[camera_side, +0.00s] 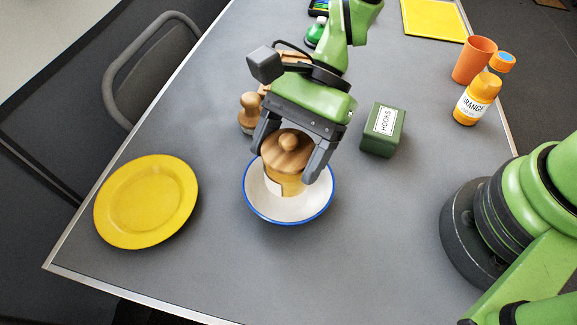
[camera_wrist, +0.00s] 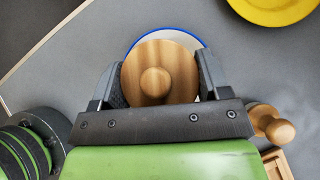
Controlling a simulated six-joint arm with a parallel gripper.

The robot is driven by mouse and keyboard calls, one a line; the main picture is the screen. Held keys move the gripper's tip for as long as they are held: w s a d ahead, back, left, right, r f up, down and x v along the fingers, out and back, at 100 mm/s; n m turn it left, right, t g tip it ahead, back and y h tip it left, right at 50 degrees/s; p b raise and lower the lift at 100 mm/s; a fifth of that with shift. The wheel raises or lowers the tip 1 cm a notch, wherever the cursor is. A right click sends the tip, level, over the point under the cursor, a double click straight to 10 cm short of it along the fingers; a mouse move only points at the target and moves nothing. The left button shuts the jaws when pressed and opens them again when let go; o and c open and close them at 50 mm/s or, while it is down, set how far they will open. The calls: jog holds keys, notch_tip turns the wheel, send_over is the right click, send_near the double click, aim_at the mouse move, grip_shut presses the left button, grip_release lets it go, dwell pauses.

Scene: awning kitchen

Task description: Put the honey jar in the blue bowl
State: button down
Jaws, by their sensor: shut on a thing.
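The honey jar (camera_side: 287,155) has a round wooden lid with a knob and a yellowish body with a pale label. My gripper (camera_side: 289,160) is shut on the jar, one finger on each side of the lid. The blue bowl (camera_side: 302,214), white inside with a blue rim, is beneath the jar. The jar appears within the bowl's outline; I cannot tell whether its base touches the bowl. In the wrist view the wooden lid (camera_wrist: 160,72) sits between my fingers, and the bowl's blue rim (camera_wrist: 165,29) shows behind it.
A yellow plate (camera_side: 147,201) lies to the left. A green box labelled HOOKS (camera_side: 383,130) stands right of my gripper. An orange bottle (camera_side: 477,99) and orange cup (camera_side: 474,60) are at the right. The table's front is clear.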

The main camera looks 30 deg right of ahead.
aim_at(278, 193)
jog(key=shift+f, duration=2.15)
jog(key=shift+c, duration=0.5)
grip_release()
jog(key=shift+f, duration=0.15)
jog(key=d+r+n+t+h, duration=0.1)
jog(key=d+r+n+t, duration=0.1)
jog(key=d+r, duration=0.65)
jog(key=d+r+n+t+h, duration=0.15)
jog(key=d+r, duration=0.35)
jog(key=r, duration=0.6)
jog(key=s+d+r+n+t+h, duration=0.3)
jog(key=s+d+r+n+t, duration=0.3)
jog(key=s, duration=0.3)
jog(key=shift+s+d+r+t+h, duration=0.15)
jog(key=shift+d+r+t+h, duration=0.25)
jog(key=shift+t, duration=0.25)
